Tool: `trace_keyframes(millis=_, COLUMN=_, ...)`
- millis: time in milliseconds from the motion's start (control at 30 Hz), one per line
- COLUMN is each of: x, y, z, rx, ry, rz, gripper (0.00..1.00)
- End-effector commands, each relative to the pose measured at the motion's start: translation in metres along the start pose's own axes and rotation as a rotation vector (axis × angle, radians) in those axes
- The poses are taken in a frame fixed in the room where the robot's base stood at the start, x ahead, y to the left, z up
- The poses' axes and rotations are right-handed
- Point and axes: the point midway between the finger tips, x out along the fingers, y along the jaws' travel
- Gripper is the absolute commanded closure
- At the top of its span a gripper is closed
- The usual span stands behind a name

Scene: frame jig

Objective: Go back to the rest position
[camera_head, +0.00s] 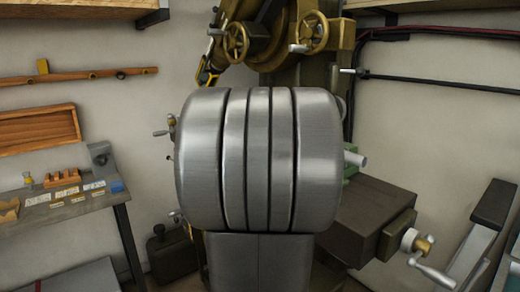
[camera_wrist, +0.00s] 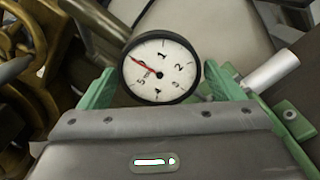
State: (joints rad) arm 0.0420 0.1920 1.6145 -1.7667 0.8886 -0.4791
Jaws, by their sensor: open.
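My gripper (camera_wrist: 160,68) shows in the wrist view with its two green fingers spread apart and nothing clamped between them. A round dial gauge (camera_wrist: 162,80) with a white face, black rim and red needle appears in the gap between the fingers. I cannot tell how far beyond the fingertips it is. In the head view I cannot make out my gripper; a large brushed-metal body fills the middle and hides what is behind it.
A machine with brass handwheels (camera_head: 236,41) stands at the back. A dark block with a crank handle (camera_head: 432,272) juts out at the right. A workbench (camera_head: 70,208) with small items is at the left. A wooden rail (camera_head: 75,76) is on the wall above it.

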Motion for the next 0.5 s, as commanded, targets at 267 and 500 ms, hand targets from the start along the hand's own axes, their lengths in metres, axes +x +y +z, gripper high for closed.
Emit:
trace_keyframes(millis=267, x=-0.0004, y=-0.0002, z=-0.0002, rx=0.082, ry=0.0, rz=0.0, gripper=0.13)
trace_keyframes(millis=500, x=-0.0006, y=0.0002, z=0.0002, rx=0.083, ry=0.0, rz=0.0, gripper=0.13)
